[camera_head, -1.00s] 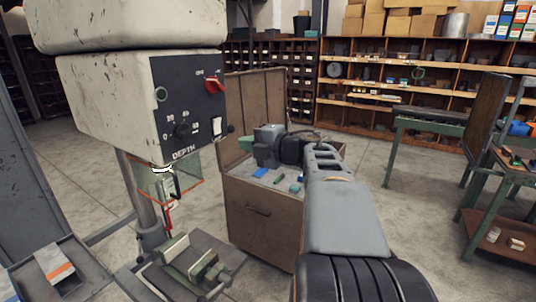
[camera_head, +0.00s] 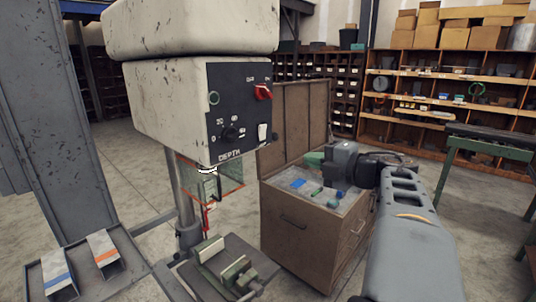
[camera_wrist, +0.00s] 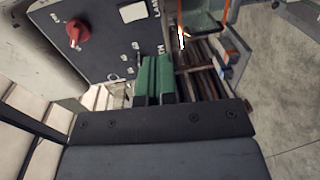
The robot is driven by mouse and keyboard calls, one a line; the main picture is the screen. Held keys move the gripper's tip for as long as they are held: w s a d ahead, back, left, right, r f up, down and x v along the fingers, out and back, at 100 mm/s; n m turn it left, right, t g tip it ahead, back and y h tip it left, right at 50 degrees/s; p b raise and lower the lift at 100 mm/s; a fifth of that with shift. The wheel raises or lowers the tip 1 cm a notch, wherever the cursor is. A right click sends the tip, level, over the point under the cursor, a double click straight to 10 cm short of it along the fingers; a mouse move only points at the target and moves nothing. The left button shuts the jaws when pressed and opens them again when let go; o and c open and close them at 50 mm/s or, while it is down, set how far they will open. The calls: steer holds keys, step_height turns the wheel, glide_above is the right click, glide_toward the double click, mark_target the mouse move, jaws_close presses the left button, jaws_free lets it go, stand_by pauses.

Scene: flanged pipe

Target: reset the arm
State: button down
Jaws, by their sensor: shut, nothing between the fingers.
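My gripper (camera_head: 313,159) shows in the head view as green fingers at the left end of my dark grey wrist, above the top of a brown cabinet (camera_head: 300,222). In the wrist view the two green fingers (camera_wrist: 154,80) lie side by side, shut and empty. My grey arm reaches in from the lower right of the head view. The wrist view faces the drill press's control panel (camera_wrist: 105,40), with its red switch (camera_wrist: 84,30).
The drill press head (camera_head: 165,105) stands left of the cabinet, with a vise (camera_head: 225,268) below. Small blue and green pieces lie on the cabinet top. Shelves (camera_head: 440,90) stand behind.

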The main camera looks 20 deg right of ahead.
steer(key=d+f+m+h, duration=0.2)
steer(key=d+m+h, duration=1.1)
steer(key=m+h, duration=0.1)
steer(key=s+a+f+m+g+h, duration=0.2)
steer(key=s+a+f+m+g, duration=0.1)
steer(key=f+m+g, duration=0.55)
steer(key=s+a+f+g+y, duration=0.1)
steer(key=s+a+f+y, duration=0.1)
steer(key=a+f, duration=0.3)
steer(key=s+a+f+g+y, duration=0.1)
steer(key=s+a+f+y, duration=0.2)
steer(key=a, duration=1)
steer(key=s+a+f+g+y, duration=0.1)
steer(key=a+f+y, duration=0.3)
steer(key=a, duration=0.5)
steer(key=shift+s+f, duration=0.75)
steer(key=shift+f, duration=0.55)
steer(key=c, duration=1.8)
jaws_free()
steer(key=shift+d, duration=0.1)
steer(key=shift+c, duration=0.2)
